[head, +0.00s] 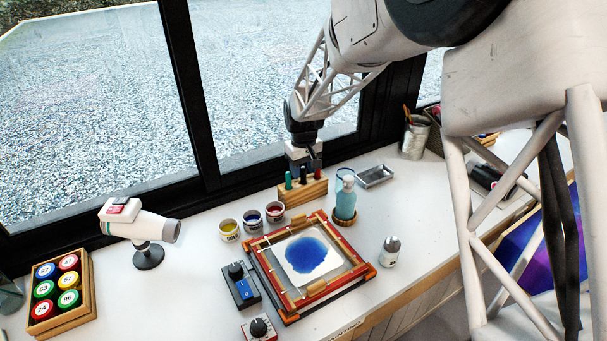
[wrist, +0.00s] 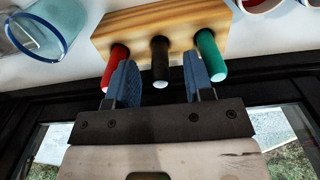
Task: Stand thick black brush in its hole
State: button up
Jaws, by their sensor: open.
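The thick black brush (wrist: 160,62) stands in the middle of the wooden block (wrist: 185,17), between a red brush (wrist: 115,62) and a green brush (wrist: 210,55). It appears upright and seated in the block like its neighbours; the hole itself is hidden. My gripper (wrist: 159,75) is open, with one blue finger on each side of the black brush and a visible gap to it. The fingers sit in the spaces beside the red and green brushes. In the head view my gripper (head: 304,166) is low over the block (head: 302,192).
Paint pots (head: 252,220) stand left of the block, and a blue bottle (head: 345,198) on its right. A red-framed screen (head: 345,279) with a blue patch lies in front. The window frame (head: 250,178) is close behind.

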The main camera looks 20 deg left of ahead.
jog(key=shift+r, duration=2.65)
jog(key=shift+d+r, duration=0.15)
jog(key=shift+d, duration=0.1)
jog(key=s+d+r, duration=0.1)
jog(key=d+r, duration=0.1)
jog(key=d, duration=0.2)
jog(key=s+d+r+m, duration=0.1)
jog(key=s+d+r, duration=0.1)
jog(key=d, duration=0.2)
jog(key=s+d+r+m, duration=0.1)
jog(key=s+d+r, duration=0.1)
jog(key=d+r, duration=0.1)
jog(key=shift+s+d+t, duration=0.25)
jog(key=shift+d+t, duration=0.05)
jog(key=shift+d, duration=0.15)
jog(key=s+d+r+m, duration=0.2)
jog(key=s+d+r, duration=0.3)
jog(key=s+d, duration=0.55)
jog(key=s+d+m+t, duration=0.1)
jog(key=s+d+m, duration=0.1)
jog(key=s+d, duration=0.6)
jog(key=s+d+m+t, duration=0.1)
jog(key=s+d+m, duration=0.2)
jog(key=s+d, duration=0.5)
jog(key=s, duration=0.6)
jog(key=shift+s+f, duration=0.4)
